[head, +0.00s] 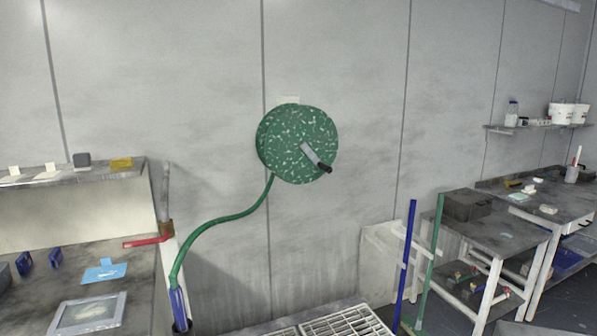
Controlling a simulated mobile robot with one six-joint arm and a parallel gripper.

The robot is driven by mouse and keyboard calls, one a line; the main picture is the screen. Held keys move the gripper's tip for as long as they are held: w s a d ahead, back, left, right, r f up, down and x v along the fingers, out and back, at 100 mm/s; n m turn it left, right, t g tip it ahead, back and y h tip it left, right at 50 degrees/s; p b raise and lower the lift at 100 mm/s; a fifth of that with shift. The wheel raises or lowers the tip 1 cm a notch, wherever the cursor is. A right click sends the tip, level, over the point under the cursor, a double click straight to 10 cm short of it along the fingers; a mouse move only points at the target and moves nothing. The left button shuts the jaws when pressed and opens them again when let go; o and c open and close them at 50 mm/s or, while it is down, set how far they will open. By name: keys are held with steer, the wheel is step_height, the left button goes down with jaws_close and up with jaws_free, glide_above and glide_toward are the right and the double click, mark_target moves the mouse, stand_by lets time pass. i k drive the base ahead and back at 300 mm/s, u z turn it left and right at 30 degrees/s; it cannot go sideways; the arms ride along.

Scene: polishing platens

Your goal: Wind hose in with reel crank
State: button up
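A round green speckled hose reel (285,145) is mounted on the grey wall near the middle of the head view. Its crank is a grey arm (309,153) with a black handle (324,168), pointing down and right from the reel's face. A green hose (222,219) hangs from the reel's lower left and curves down to the left. It ends at a blue nozzle (179,308) in a dark holder by the left bench. My gripper is not in view.
A bench (130,270) with a framed plate and a blue cloth stands at left, with a red bar (147,242) at its edge. A metal grating (345,322) lies below the reel. Blue (405,262) and green (431,262) poles stand right of it, before worktables (505,236). The wall around the reel is clear.

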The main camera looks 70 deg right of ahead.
mark_target(305, 147)
steer(key=u, duration=0.65)
steer(key=k, duration=1.45)
steer(key=z, duration=0.85)
steer(key=i, duration=0.35)
steer(key=z, duration=0.05)
